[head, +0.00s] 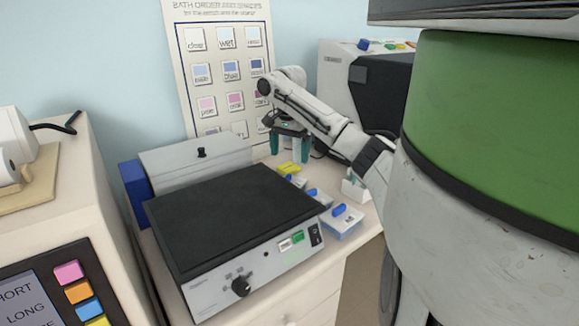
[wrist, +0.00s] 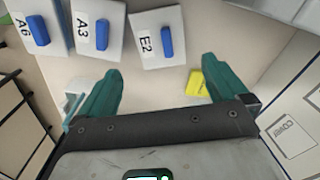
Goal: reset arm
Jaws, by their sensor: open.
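My gripper (head: 289,143) is at the end of my white arm, raised above the back right of the bench in the head view. In the wrist view its two teal fingers (wrist: 155,95) stand wide apart with nothing between them. Below it lie several white slide boxes with blue handles, labelled A6 (wrist: 28,33), A3 (wrist: 88,27) and E2 (wrist: 158,43) in the wrist view. A yellow item (wrist: 199,84) lies on the bench near the right finger; it also shows in the head view (head: 289,169).
A black-topped hotplate (head: 230,215) fills the middle of the bench. A grey lidded box (head: 195,160) stands behind it. A colour chart (head: 225,70) leans on the wall. A white and black machine (head: 365,85) stands at the back right. A panel with coloured buttons (head: 60,290) is at the left.

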